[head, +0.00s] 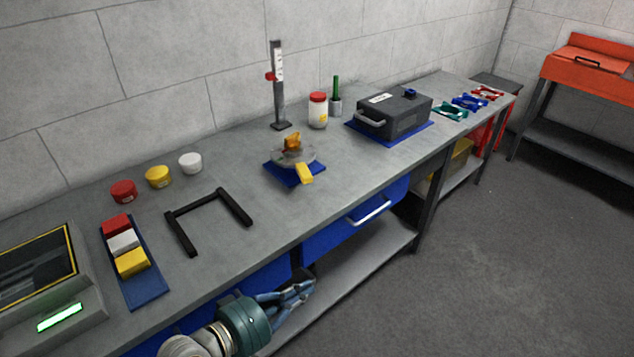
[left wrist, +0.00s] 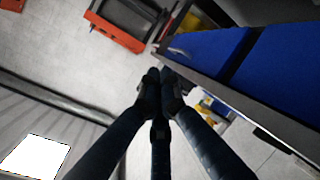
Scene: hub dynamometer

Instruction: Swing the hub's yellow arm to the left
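The hub (head: 291,157) is a round, clear-grey disc with an orange-yellow knob on top, standing on a blue pad (head: 283,174) in the middle of the bench. Its yellow arm (head: 305,173) sticks out from the hub toward the bench's front edge, slightly to the right. My left gripper (head: 300,291) is in front of the bench, low and well apart from the hub. In the left wrist view its dark fingers (left wrist: 159,76) come together at the tips with nothing between them. The hub is not seen in the left wrist view. My right gripper is not in view.
A black U-shaped frame (head: 208,219) lies left of the hub. A stand with a red slider (head: 278,88), a red-lidded jar (head: 318,110) and a dark grey case (head: 394,113) stand behind and to the right. A blue drawer (head: 355,215) with a handle is under the bench.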

